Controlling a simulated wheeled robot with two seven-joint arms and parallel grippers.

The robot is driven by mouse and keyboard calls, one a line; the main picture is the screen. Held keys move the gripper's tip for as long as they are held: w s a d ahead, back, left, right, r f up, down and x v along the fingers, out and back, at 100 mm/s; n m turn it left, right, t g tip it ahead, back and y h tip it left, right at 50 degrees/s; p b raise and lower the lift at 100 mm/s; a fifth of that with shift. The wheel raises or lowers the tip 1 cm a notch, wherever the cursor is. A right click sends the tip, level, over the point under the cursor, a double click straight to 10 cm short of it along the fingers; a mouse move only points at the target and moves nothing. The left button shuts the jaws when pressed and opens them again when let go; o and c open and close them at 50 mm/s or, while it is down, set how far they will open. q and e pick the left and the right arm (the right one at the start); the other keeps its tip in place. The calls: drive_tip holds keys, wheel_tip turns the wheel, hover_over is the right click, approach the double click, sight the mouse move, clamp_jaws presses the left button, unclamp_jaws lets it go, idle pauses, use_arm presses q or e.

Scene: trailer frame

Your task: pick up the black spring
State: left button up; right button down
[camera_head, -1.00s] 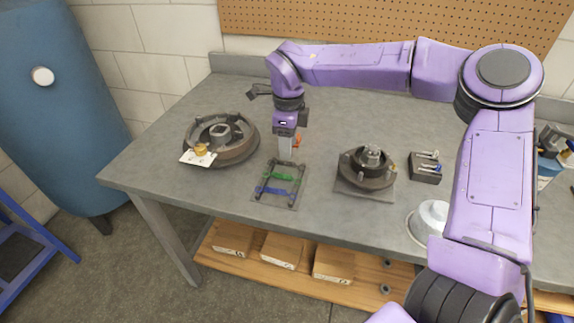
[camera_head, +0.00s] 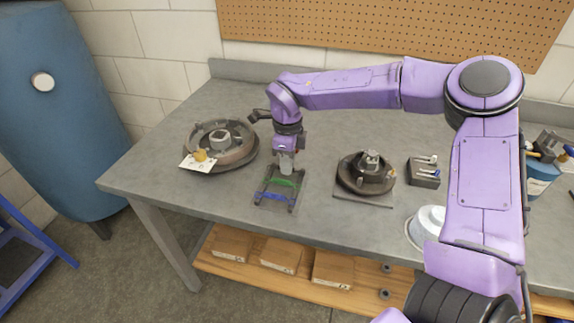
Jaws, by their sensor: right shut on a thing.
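A small dark rack (camera_head: 260,206) lies on the workbench. It holds a green spring (camera_head: 284,183) in the middle and a blue spring (camera_head: 272,196) toward the near side. My right gripper (camera_head: 286,170) points down at the rack's far end, just beyond the green spring. It is shut on the black spring, which the fingers mostly hide. I cannot tell whether the spring is clear of the rack. My left gripper is not in view.
A drum brake with a white card (camera_head: 192,164) stands left on the workbench (camera_head: 165,140). A dark hub on a plate (camera_head: 362,198) and a small tool block (camera_head: 424,180) are to the right. A white round container (camera_head: 430,221) stands near the front edge.

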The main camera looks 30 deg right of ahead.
drive_tip(key=shift+r, duration=0.35)
wheel_tip(320, 180, up, 3)
drive_tip(key=shift+f, duration=0.1)
drive_tip(key=s+a+r+p, duration=0.1)
drive_tip(key=s+r+p, duration=0.2)
drive_tip(key=s+r, duration=0.9)
drive_tip(key=shift+s+a+r, duration=0.3)
drive_tip(key=shift+s+r, duration=0.05)
drive_tip(key=shift+s, duration=0.6)
